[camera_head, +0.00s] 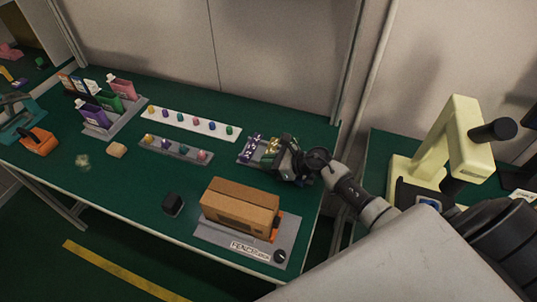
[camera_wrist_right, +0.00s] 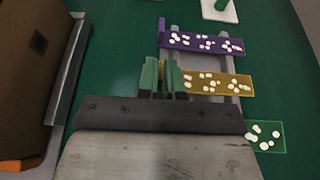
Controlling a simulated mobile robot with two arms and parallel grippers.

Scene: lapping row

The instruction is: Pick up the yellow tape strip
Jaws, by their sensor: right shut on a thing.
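The yellow tape strip (camera_wrist_right: 218,84), dotted with white blobs, lies across a grey rack (camera_wrist_right: 174,31) in the right wrist view. It also shows beside my right gripper in the head view (camera_head: 272,148). My right gripper (camera_wrist_right: 161,78) is shut on the strip's left end, between its two green fingers. Whether the strip is clear of the rack, I cannot tell. A purple strip (camera_wrist_right: 203,42) lies on the rack beyond it, and a clear green strip (camera_wrist_right: 266,137) lies nearer, partly hidden by the gripper. My left gripper is not in view.
A cardboard box (camera_head: 240,205) stands on a grey base in front of my right gripper. A white tray (camera_head: 194,124) and a grey tray (camera_head: 175,150) hold coloured pieces to the left. A black block (camera_head: 173,204) stands near the front edge. A cream machine (camera_head: 455,145) stands right.

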